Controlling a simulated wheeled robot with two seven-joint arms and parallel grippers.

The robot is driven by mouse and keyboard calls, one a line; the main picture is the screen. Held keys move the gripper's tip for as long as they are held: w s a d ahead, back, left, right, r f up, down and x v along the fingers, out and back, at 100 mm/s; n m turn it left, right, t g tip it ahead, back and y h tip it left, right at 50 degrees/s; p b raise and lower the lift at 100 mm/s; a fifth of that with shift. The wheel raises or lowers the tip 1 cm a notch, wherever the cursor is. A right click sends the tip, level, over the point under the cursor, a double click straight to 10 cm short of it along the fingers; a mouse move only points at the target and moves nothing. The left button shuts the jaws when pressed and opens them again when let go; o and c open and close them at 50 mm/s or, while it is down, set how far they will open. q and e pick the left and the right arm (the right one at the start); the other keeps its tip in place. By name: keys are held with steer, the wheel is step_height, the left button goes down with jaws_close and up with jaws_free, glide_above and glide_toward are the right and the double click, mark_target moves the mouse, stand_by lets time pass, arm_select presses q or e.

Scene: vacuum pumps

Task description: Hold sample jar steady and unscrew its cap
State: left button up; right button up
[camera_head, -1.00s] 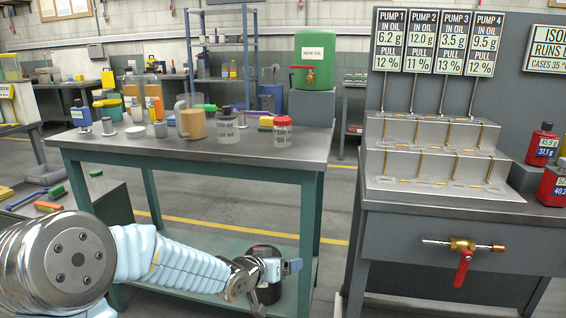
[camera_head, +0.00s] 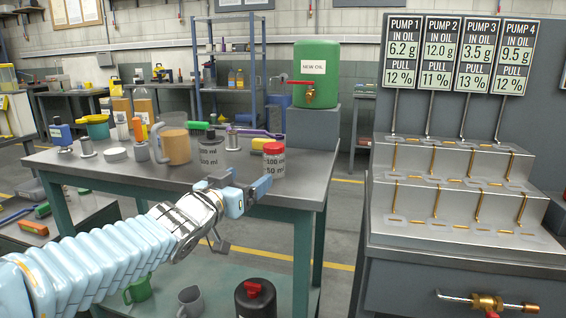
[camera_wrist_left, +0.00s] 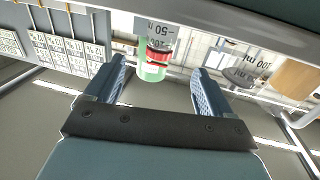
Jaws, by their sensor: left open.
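The sample jar (camera_head: 273,167) is clear with a black volume label and a red cap (camera_head: 273,148). It stands upright at the front right of the green-legged workbench (camera_head: 130,170). My left gripper (camera_head: 245,184) is open and empty at the bench's front edge, just in front of the jar and apart from it. In the left wrist view the picture is inverted; the jar (camera_wrist_left: 160,32) and its red cap (camera_wrist_left: 157,56) show beyond the gap between the open fingers (camera_wrist_left: 159,72). My right gripper is not in view.
A clear beaker (camera_head: 211,152) stands left of the jar, with an amber jug (camera_head: 175,145) and several bottles further left. The green oil drum (camera_head: 320,68) stands behind. The stepped pump stand (camera_head: 440,235) is at the right.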

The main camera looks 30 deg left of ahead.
mark_target(269, 161)
arm_select(q)
steer(key=w, duration=0.9)
steer(key=shift+a, duration=0.35)
steer(key=w, duration=0.5)
steer(key=shift+a+f, duration=0.15)
steer(key=shift+a, duration=0.15)
steer(key=c, duration=1.1)
steer(key=shift+c, duration=0.2)
steer(key=shift+s+r, duration=0.2)
steer(key=shift+r, duration=0.15)
steer(key=s+d, duration=0.1)
steer(key=s, duration=1.6)
steer(key=shift+s, duration=0.3)
steer(key=shift+d, duration=0.1)
steer(key=o, duration=0.6)
steer(key=c, duration=1)
